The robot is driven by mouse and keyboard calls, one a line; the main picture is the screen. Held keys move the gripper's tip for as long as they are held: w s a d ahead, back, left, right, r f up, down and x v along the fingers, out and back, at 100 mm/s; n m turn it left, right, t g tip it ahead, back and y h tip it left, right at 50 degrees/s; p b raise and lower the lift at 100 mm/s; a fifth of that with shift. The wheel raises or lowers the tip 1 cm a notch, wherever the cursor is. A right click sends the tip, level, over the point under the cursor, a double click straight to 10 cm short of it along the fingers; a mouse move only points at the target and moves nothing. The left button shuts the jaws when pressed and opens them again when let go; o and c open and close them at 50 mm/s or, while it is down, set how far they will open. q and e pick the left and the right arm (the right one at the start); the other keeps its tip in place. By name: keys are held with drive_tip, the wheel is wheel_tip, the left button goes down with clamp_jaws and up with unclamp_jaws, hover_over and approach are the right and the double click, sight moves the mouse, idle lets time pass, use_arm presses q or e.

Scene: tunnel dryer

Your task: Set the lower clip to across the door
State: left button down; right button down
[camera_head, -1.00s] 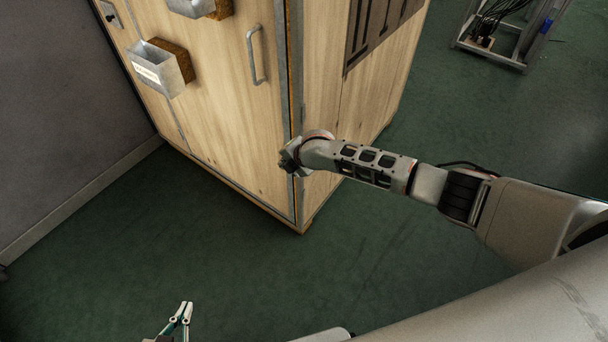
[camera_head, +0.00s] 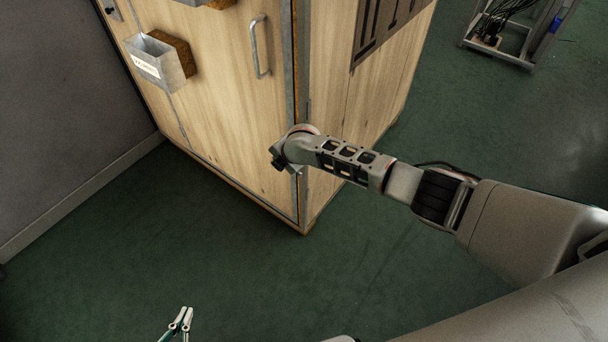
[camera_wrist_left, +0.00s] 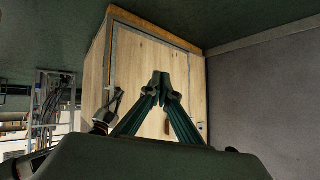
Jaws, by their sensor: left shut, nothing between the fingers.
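The wooden door (camera_head: 225,110) of the dryer is shut, with a metal handle (camera_head: 260,47) near its right edge. I cannot make out the lower clip; my right wrist covers the lower right edge of the door. My right arm comes in from the right, and its gripper (camera_head: 278,159) is at the door's lower right part; its fingers are not clear and I cannot tell if they touch anything. My left gripper (camera_head: 183,315) is low in the head view, shut and empty, away from the door. It also shows in the left wrist view (camera_wrist_left: 161,78), with the door (camera_wrist_left: 138,75) behind.
A metal box with a label (camera_head: 158,62) is fixed on the door's left part. A grey wall (camera_head: 60,120) stands at left. A metal frame with cables (camera_head: 505,35) stands at back right. Green floor (camera_head: 220,250) is clear in front.

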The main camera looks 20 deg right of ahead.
use_arm(q)
drive_tip(key=shift+w+r, duration=0.1)
drive_tip(key=shift+w, duration=0.15)
use_arm(e)
drive_tip(key=shift+w+f, duration=0.1)
drive_tip(key=shift+f, duration=0.05)
use_arm(q)
drive_tip(key=shift+s, duration=0.15)
use_arm(e)
drive_tip(key=shift+a, duration=0.1)
